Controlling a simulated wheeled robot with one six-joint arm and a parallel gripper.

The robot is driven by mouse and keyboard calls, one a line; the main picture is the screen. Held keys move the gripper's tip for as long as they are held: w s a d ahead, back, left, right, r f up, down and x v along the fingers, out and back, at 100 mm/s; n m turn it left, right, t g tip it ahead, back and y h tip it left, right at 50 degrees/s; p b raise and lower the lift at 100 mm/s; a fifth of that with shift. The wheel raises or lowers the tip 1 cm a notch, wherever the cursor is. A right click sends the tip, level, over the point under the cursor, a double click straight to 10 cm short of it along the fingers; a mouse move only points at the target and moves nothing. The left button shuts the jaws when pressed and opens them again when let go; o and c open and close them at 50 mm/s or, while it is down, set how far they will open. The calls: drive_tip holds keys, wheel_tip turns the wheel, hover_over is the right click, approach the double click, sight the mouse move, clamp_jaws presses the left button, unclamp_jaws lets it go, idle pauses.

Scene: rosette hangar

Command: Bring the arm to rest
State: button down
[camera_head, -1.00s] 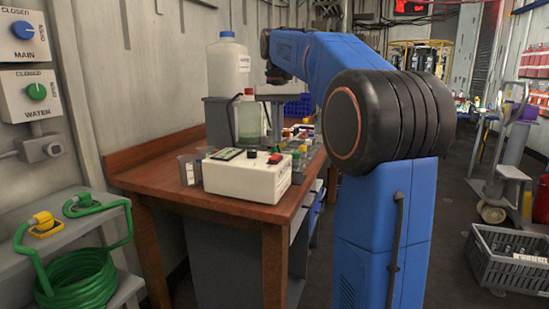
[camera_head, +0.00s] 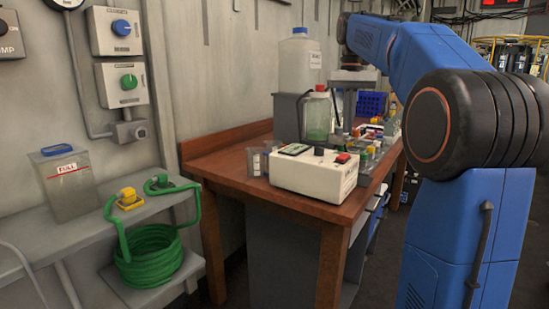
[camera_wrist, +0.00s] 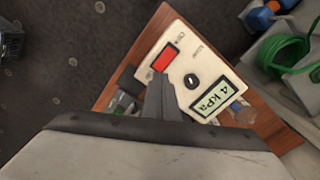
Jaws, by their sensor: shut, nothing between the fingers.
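My blue arm (camera_head: 425,68) rises on the right of the head view, bends at a large black joint (camera_head: 465,122) and reaches back over the wooden workbench. In the wrist view my gripper (camera_wrist: 160,82) is shut and empty. It points down above the bench, its fingers overlapping the edge of a white box (camera_wrist: 180,62) with a red switch, a black knob and a display reading 4 kPa. I cannot tell whether they touch it. In the head view the same white box (camera_head: 312,174) stands near the bench's front edge, and my fingers are not clearly made out.
The workbench (camera_head: 235,160) holds a large white jug (camera_head: 299,62), a red-capped bottle (camera_head: 319,115) and a blue basket (camera_head: 371,103). Dark floor lies beside the bench.

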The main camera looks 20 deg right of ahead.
drive_tip(key=shift+n+t, duration=0.5)
drive_tip(key=shift+t, duration=0.1)
drive_tip(key=s+a+f, duration=0.1)
drive_tip(key=s+a, duration=0.1)
drive_tip(key=s+a+f, duration=0.1)
drive_tip(key=s, duration=0.1)
drive_tip(key=s+a+f, duration=0.2)
drive_tip(key=shift+s+a+f, duration=0.1)
drive_tip(key=shift+s+a, duration=0.2)
drive_tip(key=shift+s, duration=0.1)
drive_tip(key=s+a+f+n+t, duration=0.1)
drive_tip(key=s+a+f, duration=0.4)
drive_tip(key=s+f, duration=0.6)
drive_tip(key=s+a+f+n+t, duration=0.2)
drive_tip(key=s+a+f, duration=0.3)
drive_tip(key=s+f, duration=0.7)
wheel_tip(320, 180, down, 4)
drive_tip(key=shift+s+f+t, duration=0.2)
drive_tip(key=shift+s+t, duration=0.05)
drive_tip(key=shift+t, duration=0.05)
drive_tip(key=shift+a, duration=0.1)
